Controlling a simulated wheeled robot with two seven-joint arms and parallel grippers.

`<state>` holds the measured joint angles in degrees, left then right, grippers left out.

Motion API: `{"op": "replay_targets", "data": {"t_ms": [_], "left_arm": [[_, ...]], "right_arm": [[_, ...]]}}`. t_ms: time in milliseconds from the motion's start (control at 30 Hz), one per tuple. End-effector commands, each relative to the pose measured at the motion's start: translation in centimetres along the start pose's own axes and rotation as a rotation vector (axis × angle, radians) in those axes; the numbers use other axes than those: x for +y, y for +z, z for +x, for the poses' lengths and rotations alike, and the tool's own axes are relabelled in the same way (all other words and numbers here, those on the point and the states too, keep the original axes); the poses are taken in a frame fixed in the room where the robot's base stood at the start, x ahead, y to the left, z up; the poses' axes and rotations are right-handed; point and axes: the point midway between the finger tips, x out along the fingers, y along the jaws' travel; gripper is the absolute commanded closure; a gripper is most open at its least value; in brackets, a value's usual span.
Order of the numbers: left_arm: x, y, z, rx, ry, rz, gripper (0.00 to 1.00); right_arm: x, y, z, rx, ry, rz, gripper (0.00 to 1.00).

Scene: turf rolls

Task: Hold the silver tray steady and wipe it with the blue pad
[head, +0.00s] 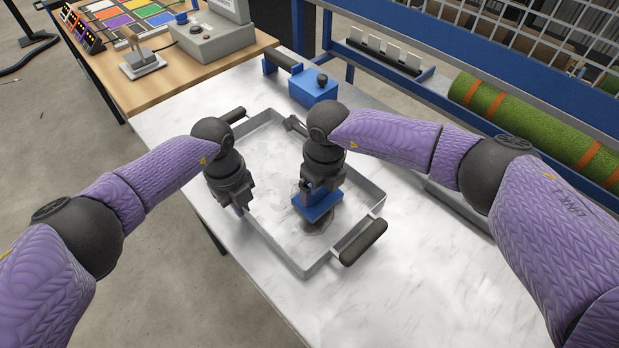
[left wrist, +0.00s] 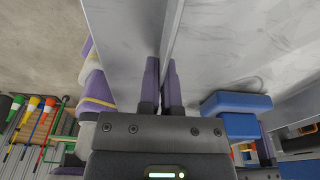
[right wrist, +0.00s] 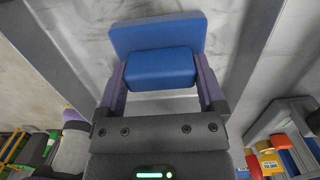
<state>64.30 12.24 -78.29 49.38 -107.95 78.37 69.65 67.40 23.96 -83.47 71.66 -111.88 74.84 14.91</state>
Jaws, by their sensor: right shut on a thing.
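The silver tray (head: 348,240) lies on the white marbled table, with a dark handle at each end. My left gripper (head: 241,206) is at the tray's left long wall. In the left wrist view its two fingers (left wrist: 161,65) straddle the thin tray wall (left wrist: 173,28) and look closed on it. My right gripper (head: 318,188) is inside the tray, shut on the grip block of the blue pad (head: 316,209). The right wrist view shows the pad (right wrist: 157,35) flat over the tray floor. Grey smudges show on the floor around the pad. The pad's contact underneath is hidden.
A blue box with a dark knob (head: 313,88) stands beyond the tray. A wooden bench (head: 115,90) with a control box (head: 211,38) is at the back left. A green turf roll (head: 540,125) lies on the blue rack at right.

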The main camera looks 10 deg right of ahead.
Motion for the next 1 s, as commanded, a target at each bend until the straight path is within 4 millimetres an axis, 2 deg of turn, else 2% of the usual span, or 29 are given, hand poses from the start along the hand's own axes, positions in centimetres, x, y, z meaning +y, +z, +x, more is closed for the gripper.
{"op": "replay_targets", "data": {"t_ms": [133, 600, 667, 733, 1000], "left_arm": [[0.0, 0.0, 0.0, -0.001, -0.001, 0.000, 1.00], [0.0, 0.0, 0.0, -0.001, -0.001, 0.001, 1.00], [0.0, 0.0, 0.0, -0.001, -0.001, 0.001, 1.00], [0.0, 0.0, 0.0, -0.001, -0.001, 0.001, 1.00], [0.0, 0.0, 0.0, -0.001, -0.001, 0.000, 1.00]], "right_arm": [[0.0, -1.4, -0.1, 0.001, 0.001, -0.001, 0.68], [0.1, 3.1, 0.2, -0.001, 0.001, -0.001, 0.68], [0.1, 3.0, -0.2, -0.001, 0.001, -0.001, 0.68], [0.0, 3.1, -1.9, -0.004, -0.002, -0.004, 0.68], [0.0, 3.3, -4.2, -0.001, -0.001, -0.002, 0.68]]}}
